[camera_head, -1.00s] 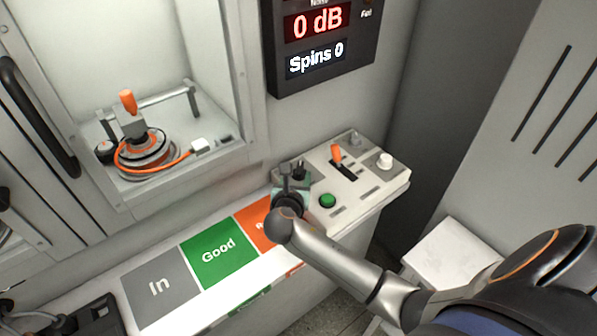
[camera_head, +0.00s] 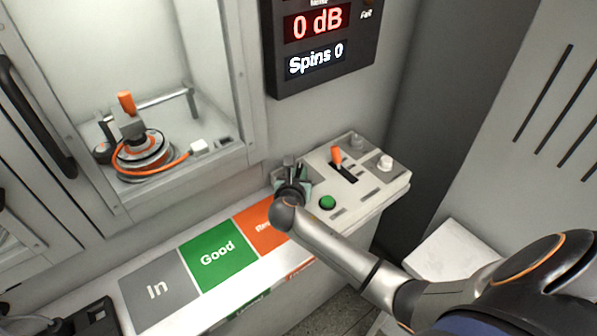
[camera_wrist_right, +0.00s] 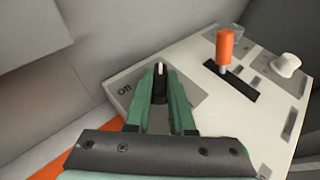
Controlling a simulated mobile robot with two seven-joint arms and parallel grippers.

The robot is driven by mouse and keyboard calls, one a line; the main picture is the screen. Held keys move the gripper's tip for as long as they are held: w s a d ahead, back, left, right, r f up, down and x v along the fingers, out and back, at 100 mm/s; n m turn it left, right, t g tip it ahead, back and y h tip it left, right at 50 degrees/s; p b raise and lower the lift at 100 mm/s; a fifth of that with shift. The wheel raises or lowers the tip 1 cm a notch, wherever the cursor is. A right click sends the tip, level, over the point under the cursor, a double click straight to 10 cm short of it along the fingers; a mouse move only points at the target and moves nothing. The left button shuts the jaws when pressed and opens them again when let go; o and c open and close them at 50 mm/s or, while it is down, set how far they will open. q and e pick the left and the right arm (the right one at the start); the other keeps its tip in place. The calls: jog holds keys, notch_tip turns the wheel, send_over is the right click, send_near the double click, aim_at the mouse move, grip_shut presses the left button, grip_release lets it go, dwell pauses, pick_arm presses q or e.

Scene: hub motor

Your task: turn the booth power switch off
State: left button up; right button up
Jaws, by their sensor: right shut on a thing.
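The booth power switch shows in the right wrist view as a small dark lever with a pale tip (camera_wrist_right: 160,68), on a grey plate at the left end of the control panel (camera_wrist_right: 220,115). A small label, which seems to read "Off", is printed to the left of the lever. My right gripper (camera_wrist_right: 161,84) has its green fingers on both sides of the lever and is shut on it. In the head view the right gripper (camera_head: 291,178) is at the panel's left end and mostly hides the switch. My left gripper is not in view.
An orange-handled lever (camera_head: 337,156), a green button (camera_head: 327,202) and a white knob (camera_head: 385,161) stand on the panel close to the right gripper. The display (camera_head: 318,45) reads 0 dB and Spins 0. A motor (camera_head: 143,150) sits in the booth.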

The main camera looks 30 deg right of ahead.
grip_shut()
